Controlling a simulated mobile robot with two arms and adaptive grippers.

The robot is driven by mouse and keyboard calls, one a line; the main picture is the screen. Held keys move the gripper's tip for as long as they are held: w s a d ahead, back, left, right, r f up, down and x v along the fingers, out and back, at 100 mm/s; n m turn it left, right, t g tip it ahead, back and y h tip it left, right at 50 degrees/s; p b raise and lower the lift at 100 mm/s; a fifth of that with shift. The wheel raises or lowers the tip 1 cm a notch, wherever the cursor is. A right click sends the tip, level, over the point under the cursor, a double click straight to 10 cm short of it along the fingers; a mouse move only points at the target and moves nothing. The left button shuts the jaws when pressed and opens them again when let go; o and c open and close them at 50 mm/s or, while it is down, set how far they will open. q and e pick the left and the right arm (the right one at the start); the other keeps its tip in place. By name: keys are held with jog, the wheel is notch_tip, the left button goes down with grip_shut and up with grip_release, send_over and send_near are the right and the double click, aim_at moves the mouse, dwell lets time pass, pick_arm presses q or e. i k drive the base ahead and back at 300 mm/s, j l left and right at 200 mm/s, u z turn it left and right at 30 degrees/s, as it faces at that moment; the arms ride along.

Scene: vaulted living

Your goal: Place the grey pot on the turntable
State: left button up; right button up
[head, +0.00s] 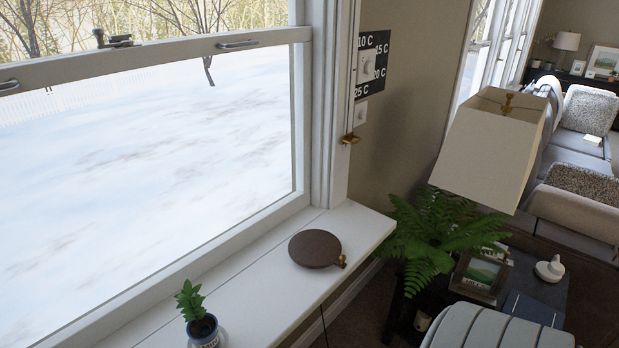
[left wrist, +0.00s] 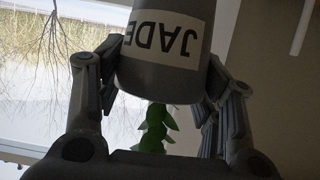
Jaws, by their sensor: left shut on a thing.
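The grey pot (left wrist: 160,84) has a pale label reading JADE and holds a small green plant (left wrist: 153,130). In the left wrist view it appears upside down, between the two fingers of my left gripper (left wrist: 152,75), which is shut on it. In the head view the pot (head: 205,329) is at the bottom edge, partly cut off, over or on the white sill; I cannot tell if it touches. The turntable (head: 314,247) is a round brown disc with a small brass knob, lying on the sill to the pot's upper right. Its top is bare. My right gripper is not in view.
The white sill (head: 262,290) is clear between pot and turntable. The window frame (head: 180,262) borders it on the left. A fern (head: 432,238), a lampshade (head: 492,150) and a framed picture (head: 481,273) stand beyond the sill's right end.

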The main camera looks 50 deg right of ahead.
aim_at(315, 246)
jog(key=k+l+z, duration=0.15)
jog(key=l, duration=0.35)
jog(key=k+l+z, duration=0.1)
jog(key=l, duration=0.35)
jog(key=k+l+z, duration=0.15)
jog(key=l, duration=0.35)
jog(key=l+z, duration=0.1)
jog(key=l, duration=0.4)
jog(key=i+l+z, duration=0.35)
jog(key=i+l, duration=0.35)
jog(key=i, duration=0.2)
